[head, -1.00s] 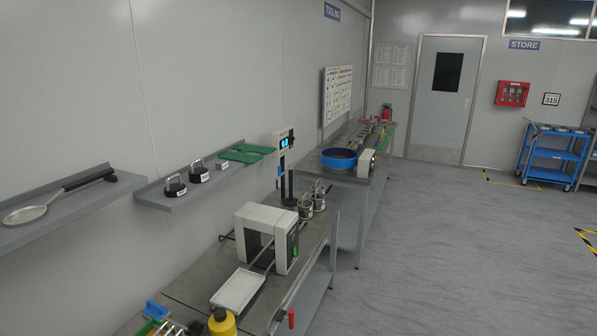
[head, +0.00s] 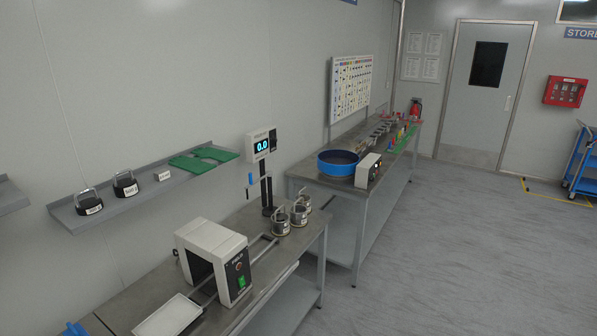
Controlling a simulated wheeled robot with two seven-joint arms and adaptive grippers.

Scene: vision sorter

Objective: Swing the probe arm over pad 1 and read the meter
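A meter (head: 262,143) with a lit cyan display reading 0.0 stands on a dark post (head: 267,190) at the back of the near bench. A small blue piece (head: 250,180) shows just left of the post; I cannot tell whether it belongs to the probe arm. Several round metal canisters with handles (head: 281,226) stand on the bench right of the post. I cannot make out pad 1 or tell which way the probe arm points. Neither of my grippers is in view.
A white tunnel-shaped machine (head: 212,254) and a white tray (head: 168,318) sit on the near bench (head: 135,298). A blue bowl (head: 338,164) is on the farther bench. A wall shelf (head: 148,194) holds black weights and a green plate. The floor (head: 440,255) at right is clear.

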